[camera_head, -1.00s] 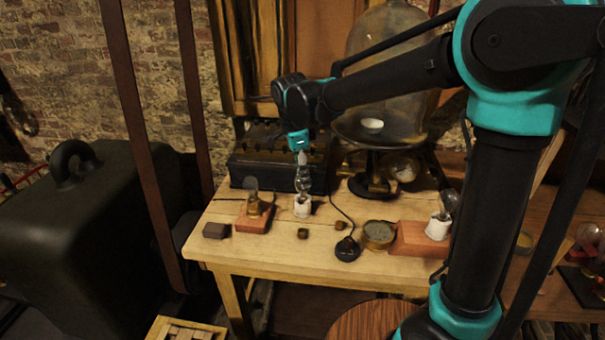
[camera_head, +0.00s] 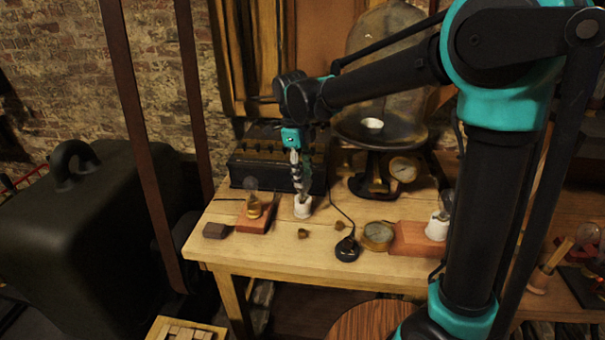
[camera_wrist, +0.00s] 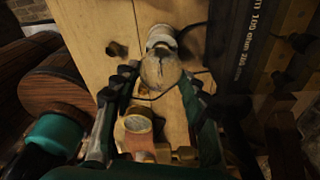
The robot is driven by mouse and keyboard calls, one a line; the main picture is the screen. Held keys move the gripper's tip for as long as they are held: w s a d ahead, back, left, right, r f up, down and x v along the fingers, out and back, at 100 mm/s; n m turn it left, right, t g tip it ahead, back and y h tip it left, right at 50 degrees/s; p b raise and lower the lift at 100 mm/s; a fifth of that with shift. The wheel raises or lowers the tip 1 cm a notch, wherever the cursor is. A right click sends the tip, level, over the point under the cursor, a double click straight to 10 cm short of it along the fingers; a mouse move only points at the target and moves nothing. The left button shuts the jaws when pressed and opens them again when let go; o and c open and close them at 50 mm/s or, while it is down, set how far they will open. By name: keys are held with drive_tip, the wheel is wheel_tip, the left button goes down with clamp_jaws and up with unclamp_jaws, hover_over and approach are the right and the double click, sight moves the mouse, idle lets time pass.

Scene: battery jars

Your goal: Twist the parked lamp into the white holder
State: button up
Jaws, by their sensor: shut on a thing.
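A clear glass lamp (camera_wrist: 160,70) stands upright in a white cup-shaped piece (camera_head: 303,209) on the table; the white piece also shows in the wrist view (camera_wrist: 161,36). My gripper (camera_head: 300,186) points down from above and is shut on this lamp's glass, with a finger on each side. The fingers hide much of the lamp in the head view. A second white holder (camera_head: 437,229), with a glass bulb (camera_head: 447,199) in it, sits on a red-brown wooden base (camera_head: 408,238) at the right. The lamp's lower end and seating are hidden.
A brass holder with a bulb (camera_head: 254,208) stands on a wooden block close left. A black ribbed box (camera_head: 265,170) is behind. A round gauge (camera_head: 377,235), a black corded object (camera_head: 347,249) and small brass pieces lie in front and to the right.

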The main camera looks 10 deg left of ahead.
drive_tip(key=o, duration=1.2)
drive_tip(key=shift+o, duration=0.2)
